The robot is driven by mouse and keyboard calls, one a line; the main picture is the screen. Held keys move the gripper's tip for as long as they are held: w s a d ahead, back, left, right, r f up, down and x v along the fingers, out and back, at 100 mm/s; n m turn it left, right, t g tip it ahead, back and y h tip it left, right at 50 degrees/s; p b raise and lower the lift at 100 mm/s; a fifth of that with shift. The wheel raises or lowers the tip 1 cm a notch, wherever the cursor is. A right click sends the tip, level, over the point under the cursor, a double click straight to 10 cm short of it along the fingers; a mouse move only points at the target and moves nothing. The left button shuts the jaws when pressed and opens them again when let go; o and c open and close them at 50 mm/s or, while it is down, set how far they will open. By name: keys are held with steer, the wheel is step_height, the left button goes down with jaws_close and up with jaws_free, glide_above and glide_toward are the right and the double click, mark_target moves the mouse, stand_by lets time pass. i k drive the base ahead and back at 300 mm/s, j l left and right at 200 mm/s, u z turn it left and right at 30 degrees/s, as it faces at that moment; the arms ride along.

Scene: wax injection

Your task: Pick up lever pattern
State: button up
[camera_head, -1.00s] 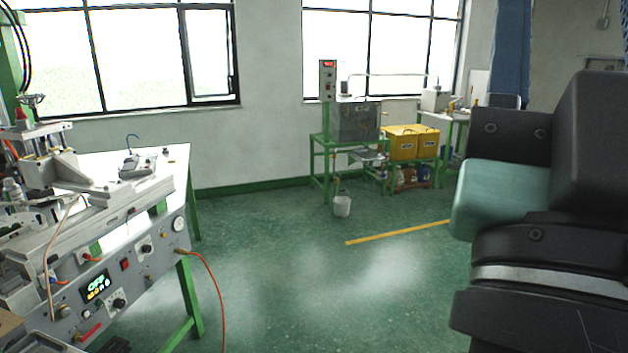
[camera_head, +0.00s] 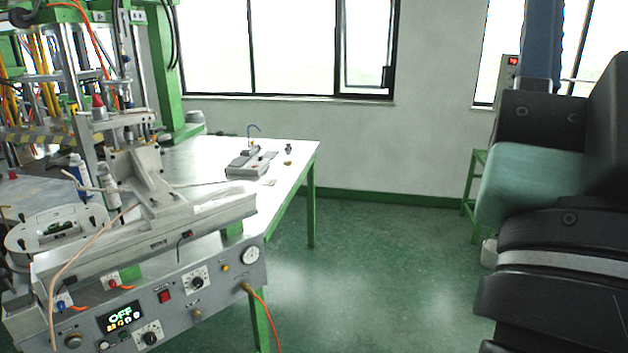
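I cannot make out a lever pattern for certain. A white worktable (camera_head: 298,172) stands left of centre and carries several small items. A small dark piece (camera_head: 288,148) and a small tan piece (camera_head: 287,162) lie near its far right corner; both are too small to identify. A grey device (camera_head: 245,167) with a blue hooked wire sits to their left. My gripper is out of view; only parts of my arm show, large, at the right edge.
The wax injection machine, with its control panel (camera_head: 165,300) reading OFF, fills the lower left beside the table. An orange hose (camera_head: 262,310) hangs from it. A green stand (camera_head: 475,190) is partly hidden behind my arm. The green floor (camera_head: 385,265) in the middle is clear.

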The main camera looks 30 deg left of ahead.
mark_target(53, 229)
steer(key=i+j+u, duration=0.15)
steer(key=i+u, duration=0.9)
steer(key=u, duration=0.15)
steer(key=i+l+u, duration=0.2)
steer(key=i+u, duration=0.2)
steer(key=i+j+u, duration=0.6)
steer(key=i, duration=0.15)
steer(key=i+u, duration=0.25)
steer(key=i, duration=0.5)
